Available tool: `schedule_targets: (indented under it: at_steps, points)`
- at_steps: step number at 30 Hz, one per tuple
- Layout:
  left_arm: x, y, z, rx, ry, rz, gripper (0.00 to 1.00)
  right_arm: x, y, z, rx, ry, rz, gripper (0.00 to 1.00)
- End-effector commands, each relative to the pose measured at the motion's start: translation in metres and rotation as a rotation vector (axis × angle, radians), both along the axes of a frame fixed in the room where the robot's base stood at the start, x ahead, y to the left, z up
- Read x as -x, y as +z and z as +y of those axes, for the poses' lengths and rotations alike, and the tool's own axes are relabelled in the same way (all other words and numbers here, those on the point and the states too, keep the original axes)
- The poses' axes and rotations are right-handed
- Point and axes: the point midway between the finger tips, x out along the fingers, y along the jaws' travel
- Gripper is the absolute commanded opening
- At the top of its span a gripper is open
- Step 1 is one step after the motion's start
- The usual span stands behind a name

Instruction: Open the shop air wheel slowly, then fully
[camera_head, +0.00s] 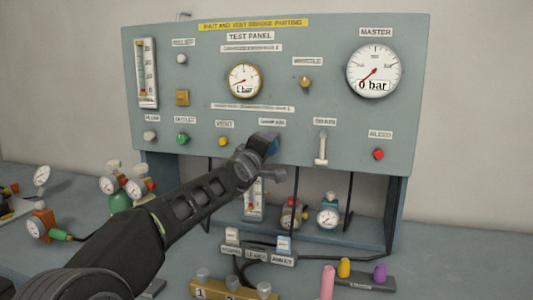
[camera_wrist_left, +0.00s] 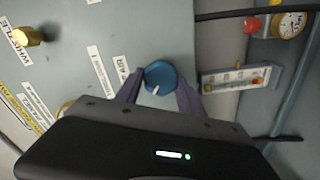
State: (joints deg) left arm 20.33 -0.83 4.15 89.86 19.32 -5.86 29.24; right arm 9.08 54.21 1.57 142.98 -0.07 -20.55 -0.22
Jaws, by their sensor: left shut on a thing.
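The shop air wheel is a round blue knob (camera_wrist_left: 160,76) with a white pointer mark, on the grey-green panel under an AIR label in the left wrist view. In the head view only a bit of blue (camera_head: 273,147) shows, the rest being hidden by my gripper. My left gripper (camera_wrist_left: 159,90) has its two fingers on either side of the knob, shut on it. It also shows in the head view (camera_head: 266,144) at the panel's lower middle. My right gripper is not in view.
The test panel gauge (camera_head: 243,80) appears to read 1 bar and the master gauge (camera_head: 374,70) 0 bar. A white drain lever (camera_head: 321,149) and red bleed knob (camera_head: 378,154) sit to the right; a yellow vent knob (camera_head: 223,142) sits left. Fittings crowd the bench below.

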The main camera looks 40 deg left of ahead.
Motion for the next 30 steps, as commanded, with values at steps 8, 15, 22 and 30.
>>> schedule_targets:
  at_steps: [8,15,22,30]
  points:
    - [-0.0002,-0.0012,0.0,0.117,0.0,-0.041,0.05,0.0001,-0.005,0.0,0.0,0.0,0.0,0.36]
    - [0.0,-0.0011,0.0006,0.144,0.0,-0.049,0.05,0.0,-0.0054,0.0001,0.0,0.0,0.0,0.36]
    - [0.0,-0.001,0.0007,0.142,0.0,-0.049,0.05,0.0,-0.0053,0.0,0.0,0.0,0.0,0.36]
    - [0.0001,-0.001,0.0005,0.141,0.0,-0.048,0.64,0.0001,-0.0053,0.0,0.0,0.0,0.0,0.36]
